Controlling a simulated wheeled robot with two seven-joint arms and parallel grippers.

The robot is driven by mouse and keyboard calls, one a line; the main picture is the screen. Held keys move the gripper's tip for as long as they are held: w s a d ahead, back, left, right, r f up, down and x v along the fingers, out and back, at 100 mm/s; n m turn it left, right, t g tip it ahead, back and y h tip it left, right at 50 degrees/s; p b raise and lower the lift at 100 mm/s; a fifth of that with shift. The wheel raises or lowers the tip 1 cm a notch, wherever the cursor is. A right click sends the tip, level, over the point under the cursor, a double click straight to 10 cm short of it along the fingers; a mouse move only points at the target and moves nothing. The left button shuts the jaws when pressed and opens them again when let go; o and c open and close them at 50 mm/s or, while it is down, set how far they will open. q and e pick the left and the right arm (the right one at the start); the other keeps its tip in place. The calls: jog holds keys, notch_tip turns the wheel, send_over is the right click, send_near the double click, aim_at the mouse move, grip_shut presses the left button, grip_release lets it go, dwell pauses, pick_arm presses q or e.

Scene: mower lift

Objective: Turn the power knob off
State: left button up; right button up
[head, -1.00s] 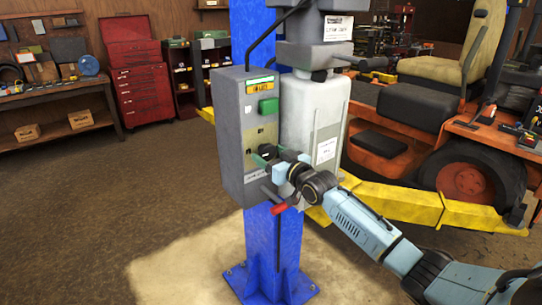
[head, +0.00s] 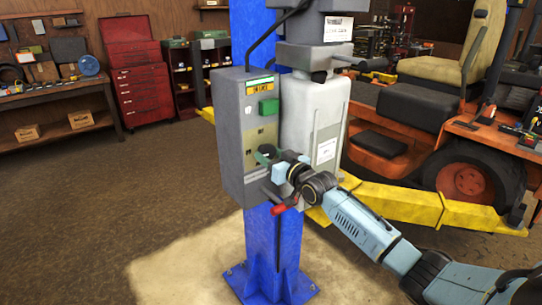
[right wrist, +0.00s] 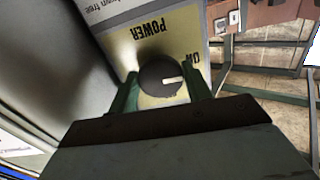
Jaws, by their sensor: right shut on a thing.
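The power knob (right wrist: 160,77) is a dark round dial with a white pointer mark, on a yellow plate with the word POWER. In the right wrist view the plate shows upside down, and the pointer lies toward the side of the ON label (right wrist: 190,74). My right gripper (right wrist: 172,88) has its two green fingers on opposite sides of the knob, shut on it. In the head view my right gripper (head: 268,157) is at the front of the grey control box (head: 233,140), largely covering the knob. My left gripper is not in view.
The box is beside a blue lift post (head: 262,245). A green button (head: 268,107) is above the knob. A red-handled lever (head: 279,209) is below my right gripper. A yellow lift arm (head: 400,205) and an orange mower (head: 470,175) stand at right.

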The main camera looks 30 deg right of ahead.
jog(key=m+p, duration=0.1)
jog(key=m, duration=0.7)
jog(key=shift+a+m, duration=0.1)
jog(key=shift+m, duration=0.2)
jog(key=m+p, duration=0.1)
jog(key=m, duration=0.3)
jog(key=shift+r, duration=0.1)
jog(key=shift+m+p, duration=0.3)
jog(key=shift+m, duration=1.9)
jog(key=o, duration=0.9)
jog(key=shift+o, duration=0.2)
jog(key=shift+s, duration=0.1)
